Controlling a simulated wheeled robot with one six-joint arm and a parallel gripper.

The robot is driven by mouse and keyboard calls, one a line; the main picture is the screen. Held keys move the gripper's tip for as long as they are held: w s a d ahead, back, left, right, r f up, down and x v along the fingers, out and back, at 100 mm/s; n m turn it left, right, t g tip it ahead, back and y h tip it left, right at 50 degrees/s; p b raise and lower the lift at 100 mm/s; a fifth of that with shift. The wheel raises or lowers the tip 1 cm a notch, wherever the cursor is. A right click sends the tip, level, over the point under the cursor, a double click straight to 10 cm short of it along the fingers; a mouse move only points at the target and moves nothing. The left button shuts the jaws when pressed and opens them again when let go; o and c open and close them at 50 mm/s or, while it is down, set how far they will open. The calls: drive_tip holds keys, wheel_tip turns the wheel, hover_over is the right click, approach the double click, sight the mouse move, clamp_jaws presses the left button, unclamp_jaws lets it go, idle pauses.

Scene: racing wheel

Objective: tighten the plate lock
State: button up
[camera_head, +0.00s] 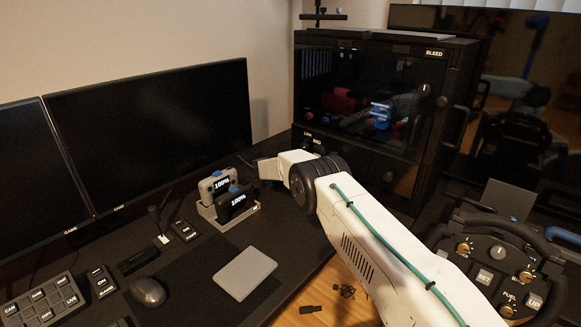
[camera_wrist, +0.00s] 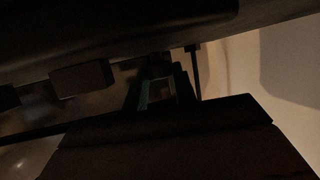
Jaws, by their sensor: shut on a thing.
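My gripper (camera_wrist: 163,92) shows in the dark wrist view, its narrow fingers with a teal edge reaching up from my dark gripper body. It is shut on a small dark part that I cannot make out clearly. In the head view my white arm reaches back left over the desk, and its dark end (camera_head: 268,169) is between the right monitor and the black computer case. The fingertips are hidden there. I cannot pick out the plate lock for certain in either view.
A charger (camera_head: 208,212) with two battery packs stands just in front of my arm's end. The right monitor (camera_head: 155,135) is to the left, the black case (camera_head: 440,125) behind, and a steering wheel (camera_head: 490,270) at the right. A grey pad (camera_head: 244,272) lies on the desk.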

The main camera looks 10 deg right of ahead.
drive_tip(key=shift+w+m+g+h, duration=0.1)
drive_tip(key=shift+m+g+h, duration=0.4)
drive_tip(key=shift+m, duration=0.1)
drive_tip(key=o, duration=0.7)
drive_tip(key=shift+a+r, duration=0.1)
drive_tip(key=shift+a, duration=0.05)
drive_tip(key=shift+v, duration=3.85)
